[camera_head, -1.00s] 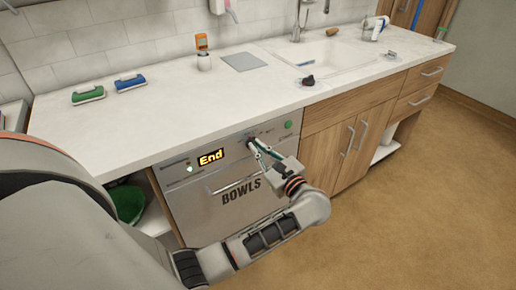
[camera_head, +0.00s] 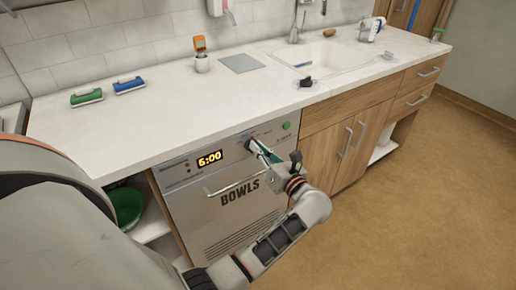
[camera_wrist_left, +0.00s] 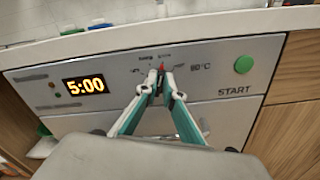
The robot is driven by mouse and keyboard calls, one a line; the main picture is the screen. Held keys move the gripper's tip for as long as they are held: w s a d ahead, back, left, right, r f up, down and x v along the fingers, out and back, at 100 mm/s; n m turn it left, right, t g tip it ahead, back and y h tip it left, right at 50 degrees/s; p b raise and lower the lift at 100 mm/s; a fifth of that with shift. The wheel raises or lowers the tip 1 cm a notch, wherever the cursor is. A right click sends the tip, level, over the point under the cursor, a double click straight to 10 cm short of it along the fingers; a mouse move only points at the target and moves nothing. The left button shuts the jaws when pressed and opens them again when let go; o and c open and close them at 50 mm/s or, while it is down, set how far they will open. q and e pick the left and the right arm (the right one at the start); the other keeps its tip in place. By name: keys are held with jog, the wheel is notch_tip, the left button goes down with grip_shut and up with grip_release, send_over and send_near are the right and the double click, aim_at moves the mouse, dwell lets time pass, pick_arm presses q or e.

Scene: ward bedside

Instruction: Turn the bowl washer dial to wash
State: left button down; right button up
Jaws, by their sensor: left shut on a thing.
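The bowl washer (camera_head: 238,222) is a grey front marked BOWLS under the counter. My left gripper (camera_wrist_left: 158,82) is shut on the dial. In the head view this gripper (camera_head: 253,148) reaches the panel from the lower right. The green START button (camera_wrist_left: 243,64) is right of the dial. My right gripper is not in view.
The washer's bar handle (camera_head: 236,184) stands out below the panel. The counter edge (camera_wrist_left: 150,46) overhangs just above. A green bowl (camera_head: 124,205) sits in the open shelf at left. Green (camera_head: 87,96) and blue (camera_head: 130,84) brushes lie on the counter. Floor at right is clear.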

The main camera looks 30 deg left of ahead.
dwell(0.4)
pick_arm(q)
jog(key=c, duration=2.2)
grip_release()
jog(key=shift+r, duration=0.1)
notch_tip(320, 180, up, 10)
jog(key=shift+f, duration=0.1)
jog(key=shift+a, duration=0.1)
